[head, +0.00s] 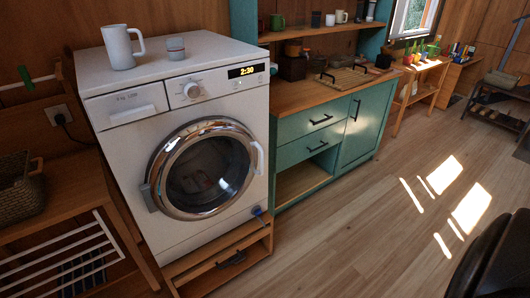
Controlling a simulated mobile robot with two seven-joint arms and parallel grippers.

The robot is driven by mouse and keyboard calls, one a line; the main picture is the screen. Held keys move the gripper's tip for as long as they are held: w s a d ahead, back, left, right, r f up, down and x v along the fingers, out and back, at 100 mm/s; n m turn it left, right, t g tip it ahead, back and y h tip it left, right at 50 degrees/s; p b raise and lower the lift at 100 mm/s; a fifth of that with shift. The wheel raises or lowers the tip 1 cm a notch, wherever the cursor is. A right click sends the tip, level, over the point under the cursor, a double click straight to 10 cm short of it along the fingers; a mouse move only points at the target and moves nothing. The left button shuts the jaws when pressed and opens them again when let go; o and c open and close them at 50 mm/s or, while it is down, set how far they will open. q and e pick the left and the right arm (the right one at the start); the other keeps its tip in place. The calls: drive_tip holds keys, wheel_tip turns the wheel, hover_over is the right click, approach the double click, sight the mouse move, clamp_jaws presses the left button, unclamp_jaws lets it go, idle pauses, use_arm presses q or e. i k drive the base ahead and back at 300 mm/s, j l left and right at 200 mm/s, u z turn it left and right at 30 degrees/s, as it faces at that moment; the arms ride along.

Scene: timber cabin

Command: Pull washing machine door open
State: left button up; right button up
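The white washing machine (120,106) stands on a low wooden base at the left of the head view. Its round door (169,153) has a chrome ring and dark glass, and looks shut against the front. A pale handle (258,159) is on the door's right edge, and a grey hinge (150,198) is on its left edge. Something dim shows behind the glass, too dark to make out. The display reads 2:30. Neither of my grippers is in view.
A white mug (122,48) and a small jar (175,48) stand on the machine. A teal cabinet (364,122) adjoins it on the right. A wooden rack (75,190) with a basket (18,187) is at left. The wooden floor (360,235) at right is mostly clear.

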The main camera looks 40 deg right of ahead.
sight(156, 193)
drive_tip(key=z, duration=1.3)
drive_tip(key=i+j+z, duration=0.15)
drive_tip(key=i, duration=0.25)
drive_tip(key=i+j+z, duration=0.1)
drive_tip(key=i, duration=0.3)
drive_tip(key=i+j+z, duration=0.15)
drive_tip(key=i, duration=0.25)
